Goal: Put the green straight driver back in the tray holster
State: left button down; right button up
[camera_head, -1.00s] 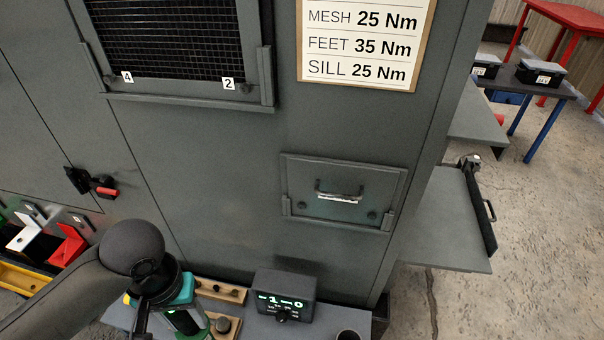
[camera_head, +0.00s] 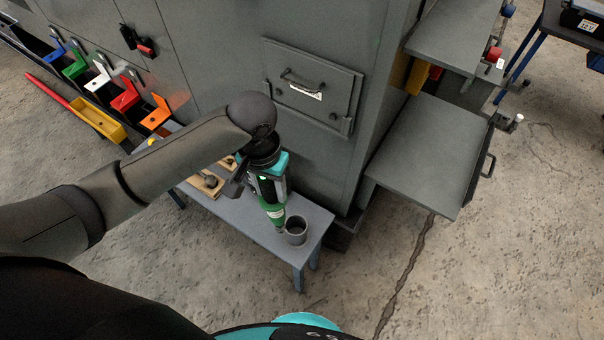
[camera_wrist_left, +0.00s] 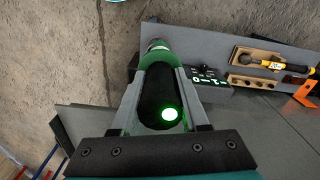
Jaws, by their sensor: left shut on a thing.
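The green straight driver (camera_head: 273,211) hangs from my left gripper (camera_head: 268,186), its green nose pointing down and slightly tilted. In the left wrist view, the two fingers of the gripper (camera_wrist_left: 160,82) are shut on the driver's dark body (camera_wrist_left: 163,98), which has a glowing green light and a green collar. A grey cup-shaped holster (camera_head: 296,232) stands near the right end of the grey tray (camera_head: 314,218). The driver's nose is just left of the holster, outside it as far as I can tell. My right gripper is out of view.
Wooden blocks (camera_head: 203,185) lie on the tray left of the driver. The wrist view shows a black display box (camera_wrist_left: 205,76) and a yellow-and-black tool (camera_wrist_left: 285,62). The grey enclosure (camera_head: 225,60) rises behind, with a side shelf (camera_head: 425,155) at right.

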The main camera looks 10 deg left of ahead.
pick_arm(q)
jog(key=w+d+f+m+p, duration=0.3)
jog(key=w+f+m+p, duration=0.1)
jog(key=w+m+p, duration=0.15)
notch_tip(320, 180, down, 13)
jog(key=b, duration=1.2)
jog(key=shift+d, duration=0.2)
dwell(0.3)
jog(key=shift+c, duration=1.6)
grip_release()
jog(key=shift+s+f, duration=0.1)
jog(key=shift+s, duration=0.1)
